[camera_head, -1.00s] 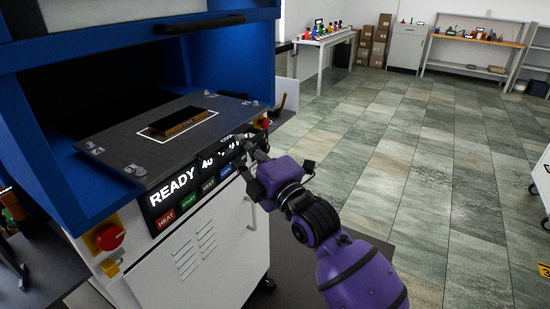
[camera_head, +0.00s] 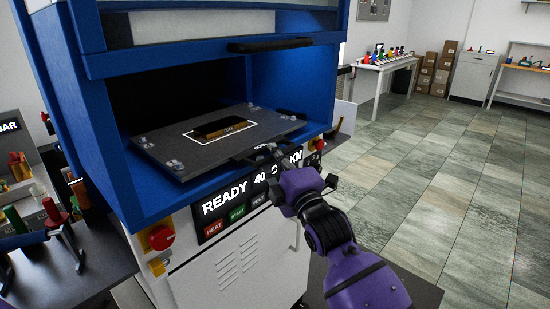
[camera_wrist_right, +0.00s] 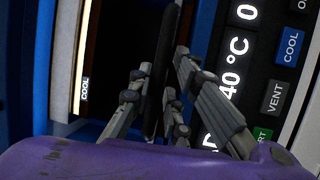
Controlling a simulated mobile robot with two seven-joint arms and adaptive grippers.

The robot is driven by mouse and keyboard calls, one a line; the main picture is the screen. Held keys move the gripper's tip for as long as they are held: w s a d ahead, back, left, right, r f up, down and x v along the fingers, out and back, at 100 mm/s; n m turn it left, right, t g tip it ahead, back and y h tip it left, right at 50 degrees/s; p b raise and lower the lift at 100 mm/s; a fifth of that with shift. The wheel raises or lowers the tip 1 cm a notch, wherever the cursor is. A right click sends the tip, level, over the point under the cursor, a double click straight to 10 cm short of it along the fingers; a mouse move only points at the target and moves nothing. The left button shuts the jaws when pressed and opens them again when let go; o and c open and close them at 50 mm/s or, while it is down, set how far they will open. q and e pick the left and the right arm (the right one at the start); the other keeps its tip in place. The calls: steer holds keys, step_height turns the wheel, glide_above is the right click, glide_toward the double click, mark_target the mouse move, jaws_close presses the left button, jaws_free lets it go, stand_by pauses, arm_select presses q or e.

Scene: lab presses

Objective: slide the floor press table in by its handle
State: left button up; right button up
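The press table (camera_head: 185,150) is a dark grey plate with bolted corners and a white outline, sitting partly inside the blue press opening, its front edge near the opening. A black and gold block (camera_head: 222,130) lies inside the outline. The black handle (camera_head: 246,157) is at the table's front edge, partly covered by my right gripper (camera_head: 272,151). In the right wrist view, the handle (camera_wrist_right: 162,60) runs between the fingers of my right gripper (camera_wrist_right: 158,105), which look closed around it. My left gripper is not in view.
The blue press frame (camera_head: 90,140) surrounds the opening, with a black door handle (camera_head: 270,45) above. Below are the control panel (camera_head: 235,208) and a red knob (camera_head: 161,238). A dark side table (camera_head: 95,262) with tools is left. The floor (camera_head: 425,190) at right is clear.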

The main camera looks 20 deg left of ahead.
steer(key=shift+o, duration=1.4)
steer(key=shift+r, duration=0.6)
steer(key=shift+o, duration=0.2)
steer(key=shift+f, duration=0.15)
steer(key=shift+f, duration=0.2)
steer(key=shift+d, duration=0.1)
steer(key=shift+s+d+f, duration=0.15)
steer(key=shift+s+d, duration=0.05)
steer(key=v, duration=1.1)
steer(key=shift+s+d, duration=0.1)
steer(key=shift+d, duration=0.05)
